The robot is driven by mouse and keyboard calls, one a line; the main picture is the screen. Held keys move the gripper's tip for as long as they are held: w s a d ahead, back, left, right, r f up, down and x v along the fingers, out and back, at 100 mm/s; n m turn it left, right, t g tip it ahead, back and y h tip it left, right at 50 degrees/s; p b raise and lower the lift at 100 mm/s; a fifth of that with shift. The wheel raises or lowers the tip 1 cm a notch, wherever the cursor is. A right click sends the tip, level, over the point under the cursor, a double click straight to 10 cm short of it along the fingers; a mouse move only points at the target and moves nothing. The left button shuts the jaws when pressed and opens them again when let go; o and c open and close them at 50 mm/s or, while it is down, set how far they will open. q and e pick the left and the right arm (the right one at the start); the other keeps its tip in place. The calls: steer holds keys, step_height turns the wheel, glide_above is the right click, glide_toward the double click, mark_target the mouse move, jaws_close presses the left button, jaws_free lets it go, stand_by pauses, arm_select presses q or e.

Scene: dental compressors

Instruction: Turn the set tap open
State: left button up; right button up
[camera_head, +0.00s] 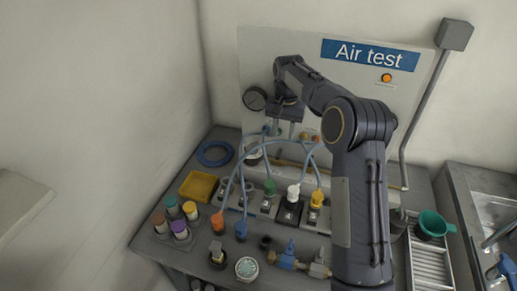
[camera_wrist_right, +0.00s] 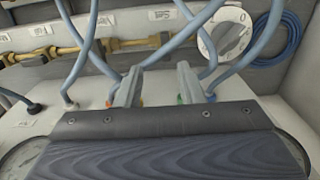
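My right gripper (camera_head: 286,127) hangs in front of the white Air test panel (camera_head: 420,98), near the hoses. In the right wrist view its two fingers (camera_wrist_right: 159,68) stand apart with a gap and nothing clearly held between them. A brass pipe with fittings (camera_wrist_right: 115,46) runs beyond the fingertips, with a small label (camera_wrist_right: 159,40) that I cannot read surely. I cannot tell which fitting is the set tap. A white round dial marked 0 (camera_wrist_right: 226,32) is right of the fingers in that view. My left gripper is not in view.
Blue hoses (camera_head: 233,180) loop down to coloured connectors and cross the wrist view close to the fingers. A yellow tray (camera_head: 199,186), a blue hose coil (camera_head: 214,153), coloured-capped containers (camera_head: 180,229) and a blue-handled brass valve (camera_head: 288,257) occupy the table. A green funnel (camera_head: 433,223) stands at right.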

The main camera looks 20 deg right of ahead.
mark_target(279, 152)
steer(key=shift+w+a+f, duration=0.25)
steer(key=shift+w+f, duration=0.15)
steer(key=shift+f, duration=0.3)
steer(key=shift+f+p, duration=0.45)
steer(key=shift+f, duration=3.15)
jaws_close()
